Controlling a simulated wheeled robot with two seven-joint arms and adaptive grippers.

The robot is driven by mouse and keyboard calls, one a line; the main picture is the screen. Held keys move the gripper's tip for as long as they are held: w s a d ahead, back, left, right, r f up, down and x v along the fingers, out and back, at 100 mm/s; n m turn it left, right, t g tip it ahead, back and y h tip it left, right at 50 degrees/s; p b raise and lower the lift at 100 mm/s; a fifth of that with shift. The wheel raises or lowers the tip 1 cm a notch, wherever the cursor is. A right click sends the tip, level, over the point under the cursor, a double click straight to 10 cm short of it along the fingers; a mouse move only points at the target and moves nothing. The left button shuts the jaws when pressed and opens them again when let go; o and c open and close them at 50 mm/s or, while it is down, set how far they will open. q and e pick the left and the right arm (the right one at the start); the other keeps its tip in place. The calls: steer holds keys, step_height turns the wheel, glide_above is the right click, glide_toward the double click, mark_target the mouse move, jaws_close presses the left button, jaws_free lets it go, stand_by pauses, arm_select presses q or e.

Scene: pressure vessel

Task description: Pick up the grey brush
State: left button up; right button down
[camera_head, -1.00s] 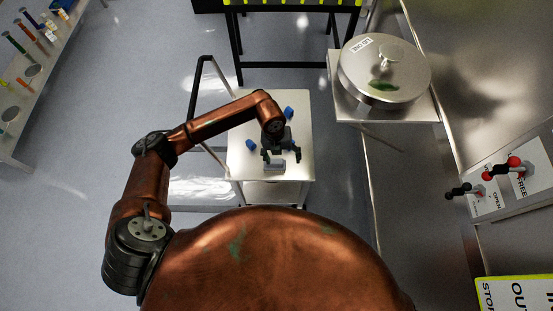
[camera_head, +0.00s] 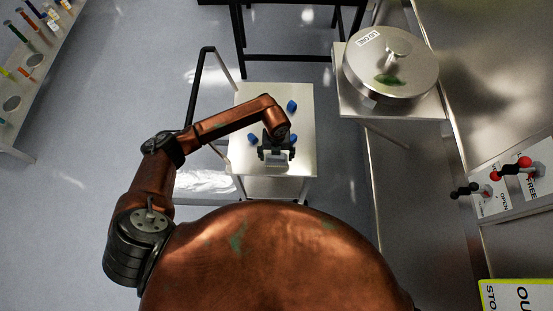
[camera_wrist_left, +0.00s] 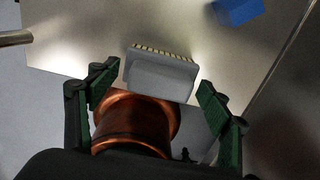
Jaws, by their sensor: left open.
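The grey brush (camera_wrist_left: 158,74), a block with a row of pale bristles along its far edge, lies on the white cart top near its front edge. It also shows in the head view (camera_head: 277,158), partly hidden by my gripper. My left gripper (camera_head: 276,153) is open above the brush, with its fingers pointing down toward the cart's near side. In the left wrist view the green-padded fingers stand on either side of the brush, apart from it. My right gripper is not in view.
A black cart handle (camera_head: 195,90) rises at the left. A steel lidded vessel (camera_head: 410,70) stands at the back right.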

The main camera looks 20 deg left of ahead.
arm_select(q)
steer(key=shift+r, duration=0.1)
steer(key=c, duration=1.3)
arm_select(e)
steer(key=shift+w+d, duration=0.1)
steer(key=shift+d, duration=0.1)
